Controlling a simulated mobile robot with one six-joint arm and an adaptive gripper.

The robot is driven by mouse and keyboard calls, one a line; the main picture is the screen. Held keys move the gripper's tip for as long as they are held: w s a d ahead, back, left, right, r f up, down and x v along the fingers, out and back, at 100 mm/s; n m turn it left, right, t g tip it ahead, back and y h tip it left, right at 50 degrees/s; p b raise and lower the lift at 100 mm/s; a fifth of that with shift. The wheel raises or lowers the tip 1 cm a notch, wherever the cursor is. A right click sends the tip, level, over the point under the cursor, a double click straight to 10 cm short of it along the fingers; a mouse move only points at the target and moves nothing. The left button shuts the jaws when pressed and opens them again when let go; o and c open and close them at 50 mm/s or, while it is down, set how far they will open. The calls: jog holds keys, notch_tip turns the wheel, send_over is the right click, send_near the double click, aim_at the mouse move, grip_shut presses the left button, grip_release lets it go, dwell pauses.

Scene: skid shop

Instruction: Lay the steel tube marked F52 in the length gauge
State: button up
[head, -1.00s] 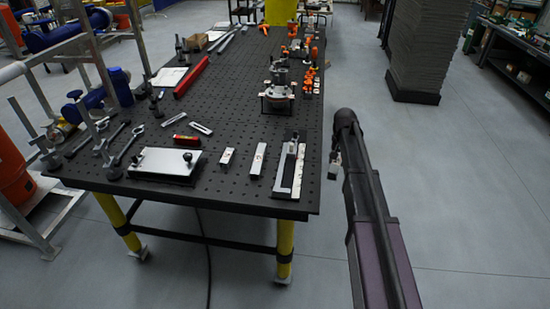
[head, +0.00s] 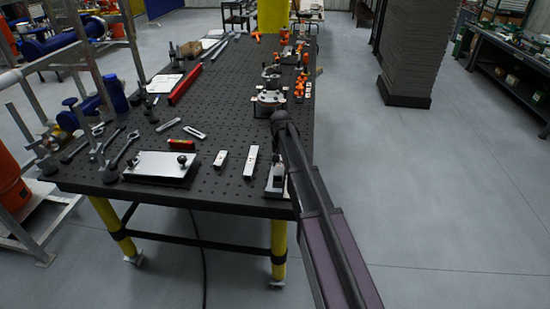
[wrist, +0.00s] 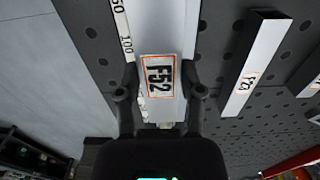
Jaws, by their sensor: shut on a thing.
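The silver steel tube marked F52 (wrist: 161,40) lies between the two dark fingers of my gripper (wrist: 161,94) in the wrist view. The fingers are shut on its sides, and its label faces the camera. The length gauge's scale (wrist: 123,30), with 50 and 100 on it, runs along the tube's left side. I cannot tell whether the tube rests in the gauge or is held just above it.
Two other tubes (head: 250,163) (head: 220,159) lie left of the gauge; one shows a label (wrist: 247,80) in the wrist view. A silver plate with black knobs (head: 160,164) lies farther left. A round fixture (head: 270,98) stands behind. The floor right of the table is open.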

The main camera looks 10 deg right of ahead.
jog(key=shift+w+a+f, duration=0.15)
jog(key=shift+d, duration=0.2)
jog(key=shift+a+r+p, duration=0.2)
jog(key=shift+r+p, duration=1.2)
jog(key=shift+r, duration=0.1)
jog(key=shift+f, duration=0.2)
jog(key=shift+f+b, duration=1.7)
jog(key=shift+b, duration=0.15)
jog(key=shift+f+b, duration=1.8)
dwell(0.4)
jog(key=o, duration=1.2)
